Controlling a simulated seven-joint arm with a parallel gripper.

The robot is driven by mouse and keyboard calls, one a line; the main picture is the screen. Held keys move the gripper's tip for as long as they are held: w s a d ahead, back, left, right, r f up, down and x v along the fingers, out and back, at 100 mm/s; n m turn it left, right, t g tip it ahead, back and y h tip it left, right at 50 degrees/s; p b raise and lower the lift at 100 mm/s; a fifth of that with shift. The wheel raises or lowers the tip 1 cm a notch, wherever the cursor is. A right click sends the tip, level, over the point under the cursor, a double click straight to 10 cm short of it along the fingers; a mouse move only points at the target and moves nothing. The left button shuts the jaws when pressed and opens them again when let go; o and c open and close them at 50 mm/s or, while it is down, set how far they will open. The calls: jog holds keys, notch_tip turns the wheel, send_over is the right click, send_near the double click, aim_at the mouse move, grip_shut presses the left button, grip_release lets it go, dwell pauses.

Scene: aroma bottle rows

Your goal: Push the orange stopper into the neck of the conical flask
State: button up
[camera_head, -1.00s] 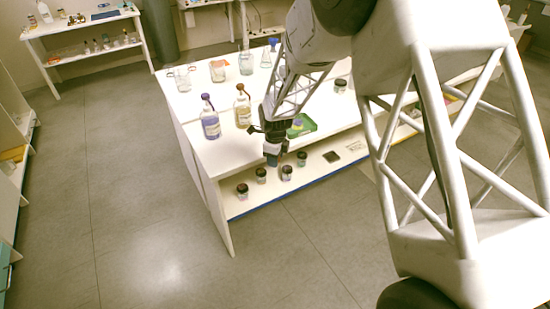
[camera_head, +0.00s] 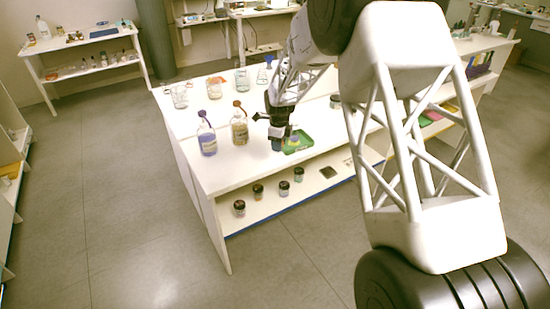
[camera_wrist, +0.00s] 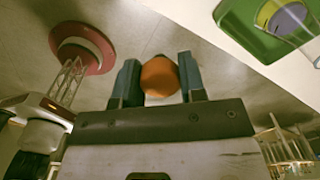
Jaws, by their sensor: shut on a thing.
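The orange stopper (camera_wrist: 160,78) is held between the two blue-grey fingers of my gripper (camera_head: 277,145) in the wrist view. In the head view my gripper is over the front edge of the white table, just left of the green tray, and the stopper cannot be made out. A clear glass vessel (camera_wrist: 292,22) with purple and yellow at its base stands in the green tray (camera_wrist: 232,12), at the upper right of the wrist view. It appears to be the conical flask, but it is cut off by the frame. The stopper is apart from it.
A purple-liquid bottle (camera_head: 207,140) and an amber bottle (camera_head: 240,128) stand left of my gripper on the table (camera_head: 225,178). Glassware (camera_head: 214,88) lines the back. Several dark-lidded jars (camera_head: 284,188) stand on the shelf below.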

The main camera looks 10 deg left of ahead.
jog(key=w+d+r, duration=0.1)
jog(key=w+r, duration=0.2)
jog(key=w, duration=0.5)
jog(key=w+d+r, duration=0.2)
jog(key=w+r, duration=0.1)
jog(key=w, duration=0.5)
jog(key=shift+w, duration=0.25)
jog(key=shift+f, duration=0.2)
jog(key=shift+a+f, duration=0.1)
jog(key=shift+f, duration=1.15)
jog(key=shift+f, duration=1.5)
dwell(0.6)
jog(key=o, duration=0.9)
jog(key=shift+c, duration=0.2)
